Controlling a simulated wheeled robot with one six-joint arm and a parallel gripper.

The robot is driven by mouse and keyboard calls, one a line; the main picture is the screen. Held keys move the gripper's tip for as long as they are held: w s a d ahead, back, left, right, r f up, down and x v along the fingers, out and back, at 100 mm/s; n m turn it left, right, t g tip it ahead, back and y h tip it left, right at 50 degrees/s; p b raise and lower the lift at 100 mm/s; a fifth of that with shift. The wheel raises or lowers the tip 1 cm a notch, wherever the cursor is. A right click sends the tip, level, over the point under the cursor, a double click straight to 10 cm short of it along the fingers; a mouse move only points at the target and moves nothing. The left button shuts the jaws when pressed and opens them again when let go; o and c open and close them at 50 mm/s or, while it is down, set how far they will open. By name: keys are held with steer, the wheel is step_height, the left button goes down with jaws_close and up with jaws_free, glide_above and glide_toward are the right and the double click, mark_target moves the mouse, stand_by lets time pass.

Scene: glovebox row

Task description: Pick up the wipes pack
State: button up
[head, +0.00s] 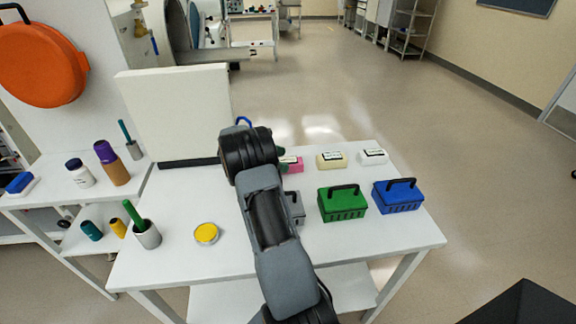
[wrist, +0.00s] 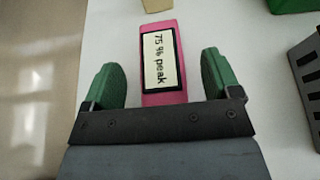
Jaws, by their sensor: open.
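A gap shows between the pack and each finger. The fingers are mostly hidden behind my arm in the head view.
A cream pack (head: 331,160) and a white pack (head: 373,156) lie to the right. A grey box (head: 295,207), green box (head: 343,203) and blue box (head: 397,195) with handles stand nearer. A yellow-topped tin (head: 206,233) and pen cup (head: 146,235) stand left. A white panel (head: 175,110) stands behind.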

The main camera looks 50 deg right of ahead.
steer(key=shift+s+d+f, duration=0.25)
steer(key=shift+s+d, duration=0.1)
steer(key=shift+d, duration=0.05)
steer(key=shift+c, duration=0.3)
steer(key=c, duration=1)
steer(key=shift+r, duration=0.1)
